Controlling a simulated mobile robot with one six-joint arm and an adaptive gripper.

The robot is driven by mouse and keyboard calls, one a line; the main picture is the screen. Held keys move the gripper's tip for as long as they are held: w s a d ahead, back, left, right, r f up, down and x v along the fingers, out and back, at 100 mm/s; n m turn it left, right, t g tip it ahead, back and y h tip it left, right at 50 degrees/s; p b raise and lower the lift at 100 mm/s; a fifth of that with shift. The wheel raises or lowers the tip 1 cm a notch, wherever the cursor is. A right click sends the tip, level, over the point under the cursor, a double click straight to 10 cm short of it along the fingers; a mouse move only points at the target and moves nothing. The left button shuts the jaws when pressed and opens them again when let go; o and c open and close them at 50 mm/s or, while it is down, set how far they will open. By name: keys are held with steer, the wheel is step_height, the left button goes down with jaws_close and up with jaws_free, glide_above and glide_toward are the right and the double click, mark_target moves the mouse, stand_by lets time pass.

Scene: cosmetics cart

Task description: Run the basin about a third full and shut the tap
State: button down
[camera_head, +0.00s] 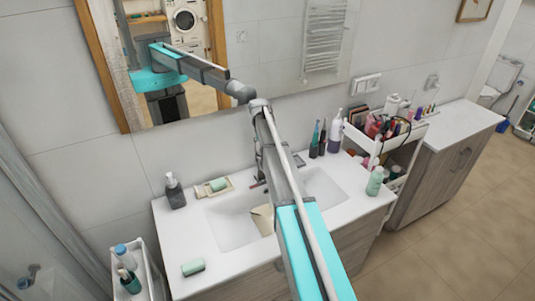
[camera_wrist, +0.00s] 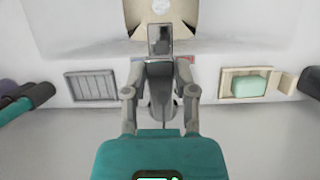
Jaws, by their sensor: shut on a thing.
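The white basin (camera_head: 230,228) is set in the vanity top and its near side is partly covered by my arm. In the wrist view the basin (camera_wrist: 75,25) spreads across the top. The grey tap (camera_wrist: 159,100) stands at its back edge, its upper part between my fingers. My gripper (camera_wrist: 160,64) is shut on the tap, seemingly at its handle. In the head view my arm hides most of the tap. A beige object (camera_head: 262,219) lies in the basin; it also shows in the wrist view (camera_wrist: 135,18). I cannot make out a water level or a stream.
A soap dispenser (camera_head: 175,191) and a soap dish (camera_head: 214,187) stand left of the tap.

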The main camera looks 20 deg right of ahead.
steer(key=shift+w, duration=0.1)
steer(key=shift+c, duration=2)
jaws_free()
steer(key=shift+f, duration=0.1)
